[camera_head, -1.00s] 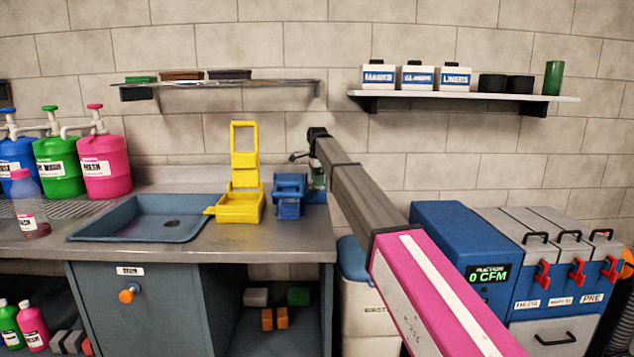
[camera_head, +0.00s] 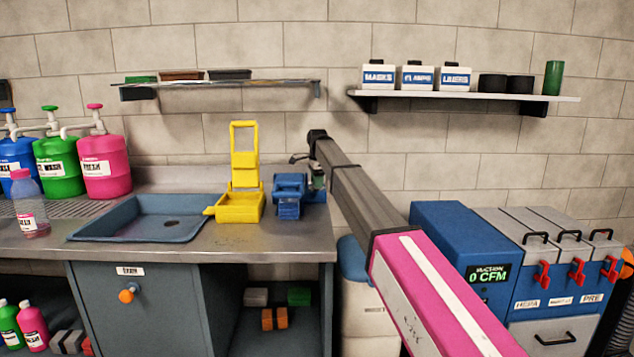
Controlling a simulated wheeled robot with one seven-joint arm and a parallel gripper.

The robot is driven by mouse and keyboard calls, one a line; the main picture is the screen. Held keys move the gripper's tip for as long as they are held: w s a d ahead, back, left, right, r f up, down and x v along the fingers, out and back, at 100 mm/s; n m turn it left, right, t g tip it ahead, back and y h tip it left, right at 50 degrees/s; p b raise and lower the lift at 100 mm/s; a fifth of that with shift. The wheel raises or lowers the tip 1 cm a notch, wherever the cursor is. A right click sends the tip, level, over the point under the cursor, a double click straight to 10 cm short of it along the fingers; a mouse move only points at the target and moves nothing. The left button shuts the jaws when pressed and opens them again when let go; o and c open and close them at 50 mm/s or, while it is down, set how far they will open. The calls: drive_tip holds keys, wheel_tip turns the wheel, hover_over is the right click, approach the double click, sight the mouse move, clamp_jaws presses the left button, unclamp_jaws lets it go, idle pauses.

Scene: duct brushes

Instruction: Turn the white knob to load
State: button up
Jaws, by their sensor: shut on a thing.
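A small blue unit (camera_head: 289,207) stands on the counter near its right end. My arm reaches from the lower right to this unit. My gripper (camera_head: 317,180) is small in view at the unit's right side and partly hidden by my own arm. It is shut on a small pale thing there, which seems to be the white knob. The knob's shape, its markings and the way it points are too small and too covered to tell.
A yellow stand (camera_head: 240,207) is just left of the blue unit, beside a grey sink (camera_head: 140,222). Shelves (camera_head: 470,96) hang on the wall above. A blue suction machine (camera_head: 450,240) reads 0 CFM at the right. The counter's front (camera_head: 270,246) is clear.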

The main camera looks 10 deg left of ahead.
drive_tip(key=n, duration=0.4)
drive_tip(key=shift+n, duration=0.4)
drive_tip(key=n, duration=0.9)
drive_tip(key=shift+w+g, duration=0.1)
drive_tip(key=shift+g, duration=0.2)
drive_tip(key=n, duration=0.4)
drive_tip(key=shift+n, duration=0.3)
drive_tip(key=n, duration=0.9)
drive_tip(key=shift+g, duration=0.3)
drive_tip(key=n, duration=0.4)
drive_tip(key=shift+a+n, duration=0.1)
drive_tip(key=shift+n, duration=1.9)
